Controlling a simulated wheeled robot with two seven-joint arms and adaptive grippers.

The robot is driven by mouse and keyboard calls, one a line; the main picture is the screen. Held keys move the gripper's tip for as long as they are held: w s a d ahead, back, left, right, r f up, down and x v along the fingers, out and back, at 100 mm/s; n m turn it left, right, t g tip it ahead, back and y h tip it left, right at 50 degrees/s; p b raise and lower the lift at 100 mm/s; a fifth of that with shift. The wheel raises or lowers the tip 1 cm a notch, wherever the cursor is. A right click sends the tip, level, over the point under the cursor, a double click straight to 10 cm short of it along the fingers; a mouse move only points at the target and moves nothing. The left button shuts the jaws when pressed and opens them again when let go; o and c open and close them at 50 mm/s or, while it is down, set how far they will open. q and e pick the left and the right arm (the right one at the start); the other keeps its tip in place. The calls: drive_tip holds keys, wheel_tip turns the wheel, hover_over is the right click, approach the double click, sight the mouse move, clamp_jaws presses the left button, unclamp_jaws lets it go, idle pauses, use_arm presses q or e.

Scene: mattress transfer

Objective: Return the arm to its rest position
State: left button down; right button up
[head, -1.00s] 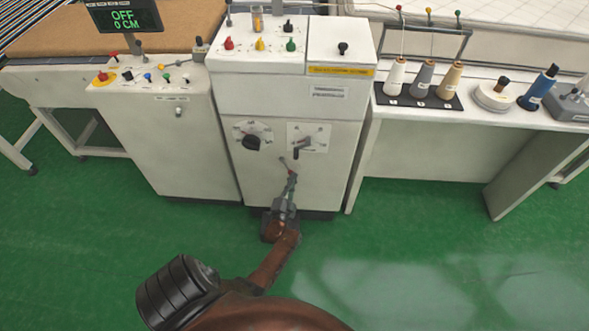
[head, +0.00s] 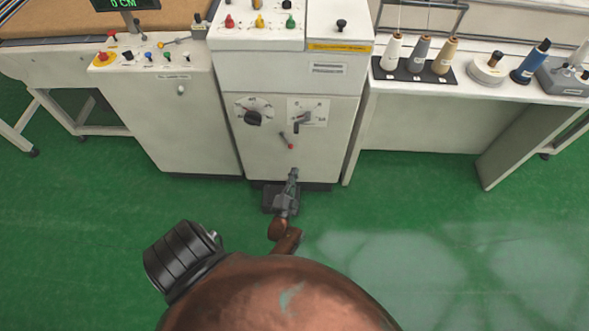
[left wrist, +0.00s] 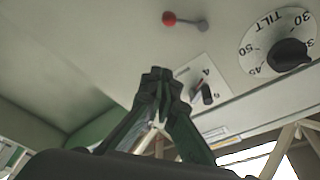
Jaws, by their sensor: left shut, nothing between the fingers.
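My left gripper (head: 293,173) is in front of the lower part of the white cabinet (head: 262,165), below its controls. Its fingers are closed together with nothing between them. In the left wrist view the closed fingertips (left wrist: 157,75) point towards the cabinet front. A small lever with a red knob (head: 290,146) is above the fingertips and apart from them. It also shows in the left wrist view (left wrist: 168,18). My right gripper is not in view.
Above the lever are a tilt dial (head: 252,117) and a small switch plate (head: 307,112). A white side cabinet (head: 180,130) stands to the left. A table with thread spools (head: 418,55) is to the right. Green floor (head: 450,240) is clear in front.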

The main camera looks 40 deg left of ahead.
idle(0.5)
use_arm(q)
drive_tip(key=s+d+f+g+h+p, duration=0.1)
drive_tip(key=s+d+f+g+h, duration=0.35)
drive_tip(key=s+f, duration=0.6)
drive_tip(key=s+d+f+g+h+p, duration=0.3)
drive_tip(key=s+d+f, duration=0.35)
drive_tip(key=f, duration=0.75)
drive_tip(key=s+f+n+g+h, duration=0.1)
drive_tip(key=s+f+g, duration=0.3)
drive_tip(key=s, duration=1.4)
drive_tip(key=s+d+f+n+g+h, duration=0.1)
drive_tip(key=s+f+g, duration=0.4)
drive_tip(key=s, duration=1.3)
drive_tip(key=shift+s+n, duration=0.2)
drive_tip(key=shift+n, duration=0.7)
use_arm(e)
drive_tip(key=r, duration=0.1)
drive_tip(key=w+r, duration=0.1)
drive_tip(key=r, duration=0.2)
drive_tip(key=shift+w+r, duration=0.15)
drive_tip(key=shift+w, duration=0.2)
